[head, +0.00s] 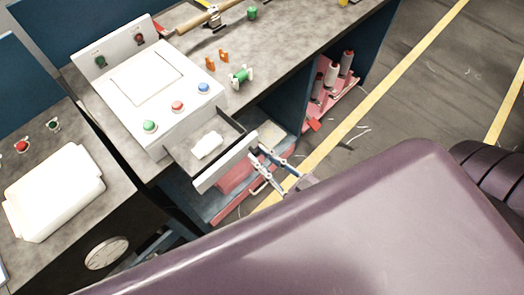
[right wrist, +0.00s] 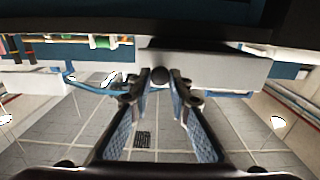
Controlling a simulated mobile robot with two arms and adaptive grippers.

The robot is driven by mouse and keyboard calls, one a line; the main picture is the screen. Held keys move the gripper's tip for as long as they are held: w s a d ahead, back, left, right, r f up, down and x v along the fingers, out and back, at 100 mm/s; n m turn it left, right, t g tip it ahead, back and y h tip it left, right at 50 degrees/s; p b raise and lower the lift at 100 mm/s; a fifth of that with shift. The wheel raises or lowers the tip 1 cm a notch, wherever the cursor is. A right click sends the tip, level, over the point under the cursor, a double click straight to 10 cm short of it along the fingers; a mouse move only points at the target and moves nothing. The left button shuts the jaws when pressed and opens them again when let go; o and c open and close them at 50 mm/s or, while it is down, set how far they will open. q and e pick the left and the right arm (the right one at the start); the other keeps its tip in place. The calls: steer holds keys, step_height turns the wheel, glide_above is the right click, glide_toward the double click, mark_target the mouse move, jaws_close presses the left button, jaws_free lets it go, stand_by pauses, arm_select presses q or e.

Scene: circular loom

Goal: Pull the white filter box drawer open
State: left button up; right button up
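The white filter box (head: 150,90) stands on the grey bench, with green, red and blue buttons on its front panel. Its drawer (head: 240,163) is pulled out at the front, and a white roll-shaped piece (head: 207,145) lies inside. My right gripper (head: 262,168) is at the outer face of the drawer front, with its fingers spread apart. In the right wrist view, the drawer front (right wrist: 225,68) spans the top, and a dark round knob (right wrist: 160,75) sits between the fingertips (right wrist: 159,90). I see no clear grip on the knob. My left gripper is out of view.
A green spool (head: 240,76) and small orange pieces (head: 217,58) lie on the bench right of the box. A shelf with several bobbins (head: 331,75) is below right. A second machine with a white cover (head: 55,190) stands at left. Floor at right is clear.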

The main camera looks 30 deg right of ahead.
steer(key=shift+o, duration=1.3)
steer(key=shift+w, duration=0.1)
steer(key=shift+o, duration=0.9)
steer(key=shift+s, duration=0.2)
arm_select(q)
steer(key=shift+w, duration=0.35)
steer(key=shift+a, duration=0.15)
arm_select(e)
steer(key=shift+d, duration=0.1)
steer(key=shift+s, duration=0.15)
steer(key=v, duration=1.1)
steer(key=shift+s+d, duration=0.15)
steer(key=shift+s, duration=0.25)
